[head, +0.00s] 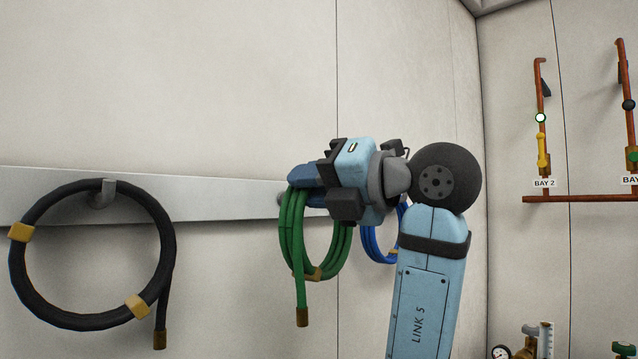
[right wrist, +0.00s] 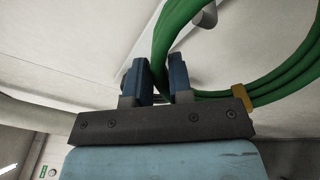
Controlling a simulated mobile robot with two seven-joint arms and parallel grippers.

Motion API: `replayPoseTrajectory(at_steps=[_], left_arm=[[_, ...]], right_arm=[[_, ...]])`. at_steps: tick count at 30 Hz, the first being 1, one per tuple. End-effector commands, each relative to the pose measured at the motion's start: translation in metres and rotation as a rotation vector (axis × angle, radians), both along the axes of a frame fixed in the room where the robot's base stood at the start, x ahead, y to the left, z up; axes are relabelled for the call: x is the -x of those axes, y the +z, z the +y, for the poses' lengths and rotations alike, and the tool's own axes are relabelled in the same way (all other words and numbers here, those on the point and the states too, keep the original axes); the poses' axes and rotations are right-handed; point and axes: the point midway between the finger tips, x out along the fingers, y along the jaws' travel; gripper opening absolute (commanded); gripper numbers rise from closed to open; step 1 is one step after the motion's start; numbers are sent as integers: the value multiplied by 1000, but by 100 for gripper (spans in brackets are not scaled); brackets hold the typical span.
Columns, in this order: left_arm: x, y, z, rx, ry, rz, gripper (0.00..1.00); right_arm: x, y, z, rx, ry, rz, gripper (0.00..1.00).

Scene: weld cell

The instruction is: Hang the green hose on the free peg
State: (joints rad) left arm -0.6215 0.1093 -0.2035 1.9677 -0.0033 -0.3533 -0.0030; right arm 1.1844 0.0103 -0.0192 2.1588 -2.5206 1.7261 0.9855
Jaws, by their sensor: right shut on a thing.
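The green hose (head: 291,235) is a coil with a tan band and a brass end hanging down. My right gripper (head: 300,178) is shut on the top of the coil and holds it in front of the wall rail (head: 225,205). In the right wrist view the green hose (right wrist: 172,35) runs up between the blue fingers of my right gripper (right wrist: 158,80). A grey peg (right wrist: 207,17) shows close by, between the strand and the rest of the coil. I cannot tell whether the coil is around the peg or in front of it. My left gripper is out of view.
A black hose (head: 168,250) hangs on a peg (head: 103,196) at the left. A blue hose (head: 376,250) hangs behind my right wrist, partly hidden. The rail between black and green hoses is clear. Pipes (head: 541,90) stand at the right.

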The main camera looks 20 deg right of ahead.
Motion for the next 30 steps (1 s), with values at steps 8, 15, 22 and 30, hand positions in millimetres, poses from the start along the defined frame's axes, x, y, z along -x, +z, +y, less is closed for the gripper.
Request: replayPoseTrajectory(at_steps=[8,15,22,30], left_arm=[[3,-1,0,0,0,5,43],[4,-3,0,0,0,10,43],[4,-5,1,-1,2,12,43],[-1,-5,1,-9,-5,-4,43]], right_arm=[[-16,-1,6,0,0,0,0],[-29,-1,11,0,1,1,0],[-42,-2,15,1,0,1,0],[-54,-13,19,2,-1,2,0]])
